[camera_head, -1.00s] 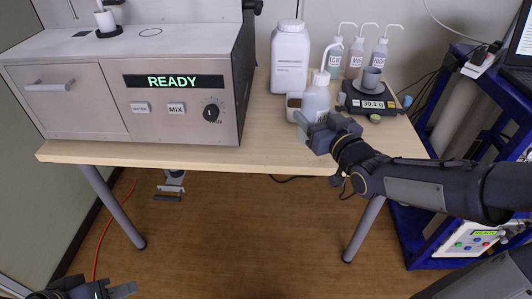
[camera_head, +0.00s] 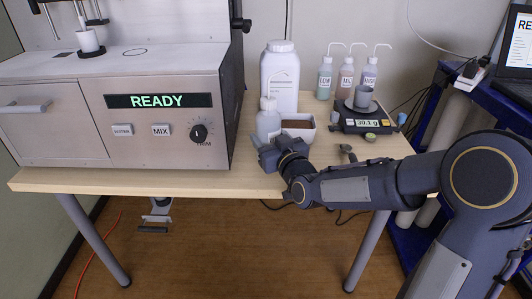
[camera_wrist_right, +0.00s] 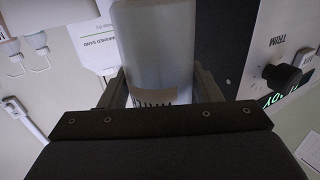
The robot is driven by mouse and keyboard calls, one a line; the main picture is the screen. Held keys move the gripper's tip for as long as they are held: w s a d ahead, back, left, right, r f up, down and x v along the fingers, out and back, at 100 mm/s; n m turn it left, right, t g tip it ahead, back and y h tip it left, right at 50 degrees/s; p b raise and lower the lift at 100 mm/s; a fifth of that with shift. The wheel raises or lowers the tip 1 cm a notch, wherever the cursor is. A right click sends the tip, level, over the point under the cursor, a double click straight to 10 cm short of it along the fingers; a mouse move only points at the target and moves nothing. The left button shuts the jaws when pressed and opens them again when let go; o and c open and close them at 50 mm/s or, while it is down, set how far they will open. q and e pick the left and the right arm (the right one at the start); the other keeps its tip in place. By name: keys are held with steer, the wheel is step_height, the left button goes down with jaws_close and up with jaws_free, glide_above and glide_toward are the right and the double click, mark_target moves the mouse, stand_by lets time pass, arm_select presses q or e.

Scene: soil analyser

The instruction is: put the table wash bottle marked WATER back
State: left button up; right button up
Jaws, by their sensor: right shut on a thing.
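A pale translucent wash bottle (camera_head: 268,122) with a white spout is near the table's front edge, left of the soil bowl. My right gripper (camera_head: 266,150) is shut around its lower body. In the right wrist view the bottle (camera_wrist_right: 155,45) is between the two fingers (camera_wrist_right: 160,95), with its label mostly cut off and unreadable. The gripper hides the bottle's base, so I cannot tell whether it touches the table. My left gripper is out of view.
The analyser (camera_head: 120,115) showing READY stands left of the bottle. A tall white jar (camera_head: 279,75) stands behind it, and a white bowl of brown soil (camera_head: 299,128) at its right. Several smaller wash bottles (camera_head: 346,78) and a scale (camera_head: 365,122) with a grey cup are farther right.

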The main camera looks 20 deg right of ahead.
steer(key=shift+w+a+f, duration=0.2)
steer(key=shift+w+f, duration=0.1)
steer(key=shift+f, duration=0.1)
steer(key=shift+w+a+f+b, duration=0.1)
steer(key=shift+f+b, duration=0.35)
steer(key=shift+f, duration=1.2)
steer(key=shift+f, duration=0.15)
steer(key=o, duration=0.3)
steer(key=shift+f, duration=0.1)
steer(key=o, duration=0.4)
steer(key=shift+o, duration=0.2)
